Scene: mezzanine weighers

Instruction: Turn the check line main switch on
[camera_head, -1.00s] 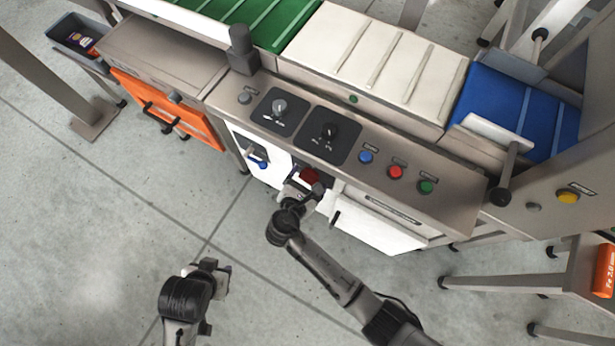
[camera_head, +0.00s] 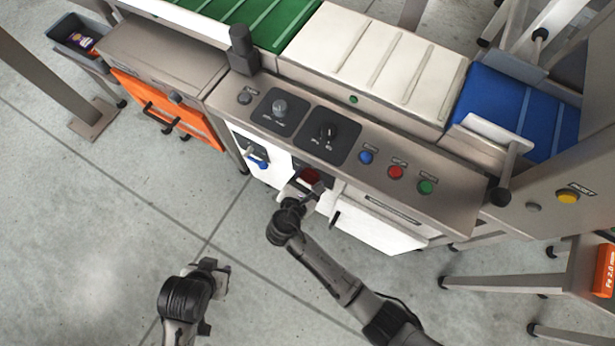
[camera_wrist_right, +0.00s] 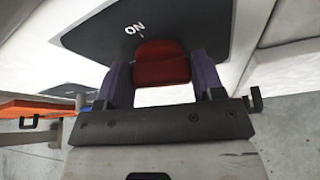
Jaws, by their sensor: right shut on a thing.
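The main switch's red handle (camera_head: 310,175) is low on the machine's front, below the sloping console. In the right wrist view the red handle (camera_wrist_right: 161,62) sits between the two purplish fingers of my right gripper (camera_wrist_right: 162,80). My right gripper (camera_head: 303,187) is shut on the handle. The handle's pivot and any other marking are hidden. My left gripper (camera_head: 220,275) is low over the floor, away from the machine; its fingers are not clear.
A blue-handled valve or lever (camera_head: 257,160) is left of the switch. A white door (camera_head: 375,230) is at its right. The floor in front is clear.

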